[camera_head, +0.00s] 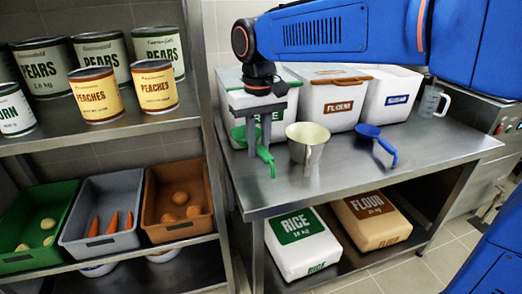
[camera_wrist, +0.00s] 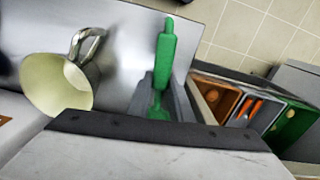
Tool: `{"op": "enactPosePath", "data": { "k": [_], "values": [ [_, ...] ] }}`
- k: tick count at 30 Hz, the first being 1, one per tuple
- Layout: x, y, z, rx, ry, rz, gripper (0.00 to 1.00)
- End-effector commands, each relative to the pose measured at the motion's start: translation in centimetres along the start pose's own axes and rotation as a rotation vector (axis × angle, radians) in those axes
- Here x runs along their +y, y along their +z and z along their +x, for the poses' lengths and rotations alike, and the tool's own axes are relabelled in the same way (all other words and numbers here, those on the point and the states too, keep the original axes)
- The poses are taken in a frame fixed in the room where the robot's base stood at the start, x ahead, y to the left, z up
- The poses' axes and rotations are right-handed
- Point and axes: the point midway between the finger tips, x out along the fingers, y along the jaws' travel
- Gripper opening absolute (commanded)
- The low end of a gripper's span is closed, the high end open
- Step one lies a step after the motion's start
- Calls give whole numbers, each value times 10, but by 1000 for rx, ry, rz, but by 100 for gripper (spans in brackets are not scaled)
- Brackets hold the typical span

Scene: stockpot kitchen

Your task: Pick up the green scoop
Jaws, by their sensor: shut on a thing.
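The green scoop (camera_head: 265,154) is at the left end of the steel table, in front of the white bin with the green lid. My gripper (camera_head: 257,143) points down over it and is shut on it. In the wrist view the scoop's green handle (camera_wrist: 166,55) sticks out past my gripper (camera_wrist: 160,98). The gripper body hides part of the scoop. I cannot tell whether the scoop touches the table.
White bins, one labelled flour (camera_head: 338,106), line the back. Shelves with cans and a green crate (camera_head: 22,262) stand left.

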Motion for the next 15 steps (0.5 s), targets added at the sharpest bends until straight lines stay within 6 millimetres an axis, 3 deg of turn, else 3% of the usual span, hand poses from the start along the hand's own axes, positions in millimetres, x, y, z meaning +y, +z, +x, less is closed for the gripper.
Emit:
{"op": "enactPosePath", "data": {
  "k": [15],
  "values": [
    [-75, 74, 0, 2, 0, -6, 0]
  ]
}}
